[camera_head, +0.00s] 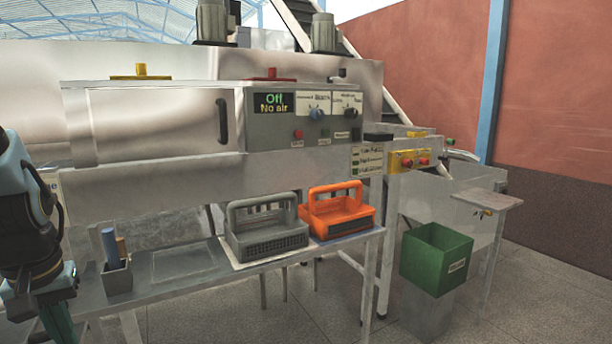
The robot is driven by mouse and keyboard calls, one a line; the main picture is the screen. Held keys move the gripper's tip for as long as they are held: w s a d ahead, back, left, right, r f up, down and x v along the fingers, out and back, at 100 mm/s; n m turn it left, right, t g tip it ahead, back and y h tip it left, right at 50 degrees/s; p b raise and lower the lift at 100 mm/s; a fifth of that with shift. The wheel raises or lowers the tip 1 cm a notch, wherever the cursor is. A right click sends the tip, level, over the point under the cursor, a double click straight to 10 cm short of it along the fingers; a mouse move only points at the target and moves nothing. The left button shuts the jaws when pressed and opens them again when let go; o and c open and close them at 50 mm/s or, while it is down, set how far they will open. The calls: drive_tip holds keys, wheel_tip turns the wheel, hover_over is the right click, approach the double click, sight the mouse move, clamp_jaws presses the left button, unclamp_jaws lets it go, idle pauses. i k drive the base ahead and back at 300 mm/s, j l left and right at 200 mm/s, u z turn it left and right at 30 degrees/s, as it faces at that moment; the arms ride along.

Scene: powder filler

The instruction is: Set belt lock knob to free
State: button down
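I cannot tell which control is the belt lock knob, as the labels are too small to read. The grey control panel (270,131) on the machine front carries a blue rotary knob (316,114) and a second, smaller dial (352,113) to its right. A yellow handle (140,72) and a red handle (272,75) stand on top of the machine housing. A yellow box with red buttons (408,161) sits on the right, by the conveyor. My arm shows at the left edge, away from all of these; my gripper's fingers are not in view.
A grey basket (266,238) and an orange basket (341,217) stand on the low bench, with a cup of tools (117,276) at left. A green bin (435,258) stands at right. The floor in front is clear.

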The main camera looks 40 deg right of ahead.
sight(426, 162)
drive_tip(key=i+l, duration=0.1)
drive_tip(key=l, duration=2.35)
drive_tip(key=i+l, duration=0.15)
drive_tip(key=l, duration=2.35)
drive_tip(key=i, duration=0.05)
